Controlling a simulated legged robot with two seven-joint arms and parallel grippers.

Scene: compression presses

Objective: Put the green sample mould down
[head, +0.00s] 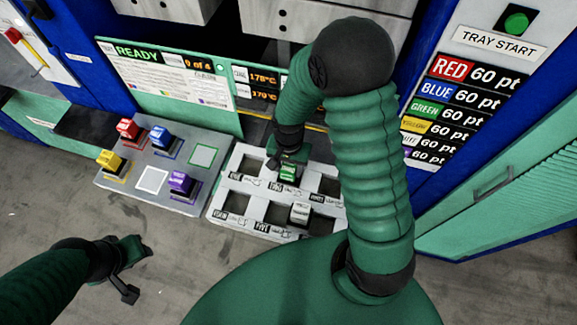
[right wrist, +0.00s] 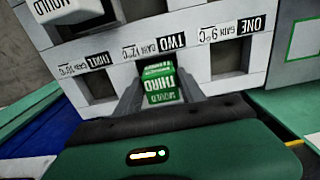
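In the head view my right gripper (head: 287,160) comes down from above and partly hides the mould. My left gripper (head: 130,270) is open and empty over the floor at the lower left.
Press panels rise behind.

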